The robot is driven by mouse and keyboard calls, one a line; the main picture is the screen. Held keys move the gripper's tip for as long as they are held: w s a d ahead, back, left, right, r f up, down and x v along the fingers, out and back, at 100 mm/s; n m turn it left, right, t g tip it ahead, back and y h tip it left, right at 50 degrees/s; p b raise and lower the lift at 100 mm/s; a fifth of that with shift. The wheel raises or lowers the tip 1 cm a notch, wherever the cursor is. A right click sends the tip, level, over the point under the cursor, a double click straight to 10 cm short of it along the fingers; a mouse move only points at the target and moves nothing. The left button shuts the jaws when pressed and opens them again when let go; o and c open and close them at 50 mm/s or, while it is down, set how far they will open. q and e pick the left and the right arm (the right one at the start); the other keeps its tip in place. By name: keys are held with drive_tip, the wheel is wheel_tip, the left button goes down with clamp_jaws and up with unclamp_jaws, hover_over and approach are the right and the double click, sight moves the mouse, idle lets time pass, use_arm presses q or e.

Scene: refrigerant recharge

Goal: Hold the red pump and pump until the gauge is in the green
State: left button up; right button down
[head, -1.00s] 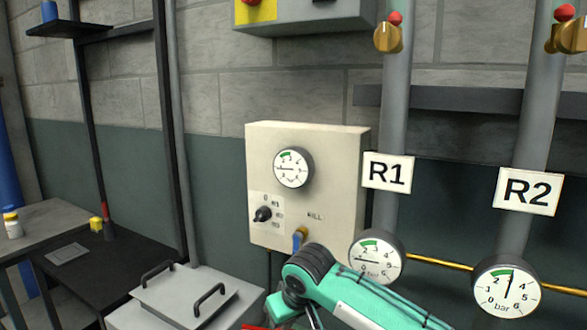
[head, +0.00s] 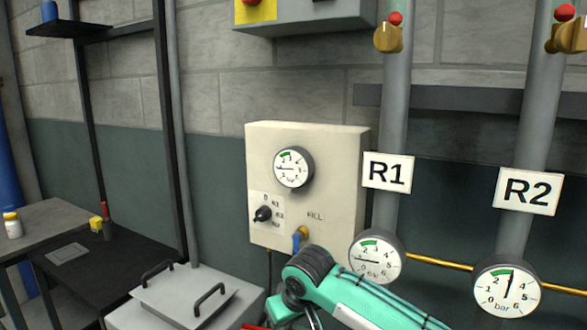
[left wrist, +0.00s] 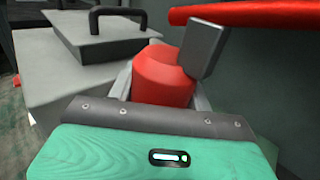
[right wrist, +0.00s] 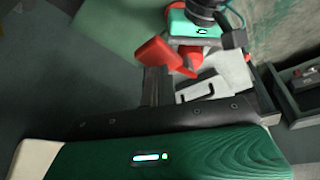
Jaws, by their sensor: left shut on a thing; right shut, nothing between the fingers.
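The red pump (left wrist: 163,75) shows in the left wrist view, its body between my left gripper's fingers (left wrist: 163,95), which are shut on it. Its red lever (left wrist: 240,12) runs above, beside a grey bracket. In the right wrist view the lever's red end (right wrist: 157,50) is just beyond my right gripper (right wrist: 157,75). That gripper is shut and empty; I cannot tell whether it touches the lever. The white box's gauge (head: 293,168) has its needle pointing left, below the green arc. The R1 gauge (head: 376,258) needle also points left, below green. The R2 gauge (head: 507,288) needle points nearly straight up.
The white fill box (head: 340,180) carries a black selector knob (head: 263,214) and a blue-handled valve (head: 300,236). A grey case (head: 160,295) with black handles stands at lower left. A dark table (head: 110,262) is beyond it. Grey pipes rise at right.

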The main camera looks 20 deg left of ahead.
drive_tip(key=shift+f, duration=1.9)
drive_tip(key=shift+r, duration=4.3)
drive_tip(key=shift+r, duration=0.8)
drive_tip(key=shift+f, duration=3)
drive_tip(key=shift+f, duration=2.05)
drive_tip(key=shift+r, duration=4.25)
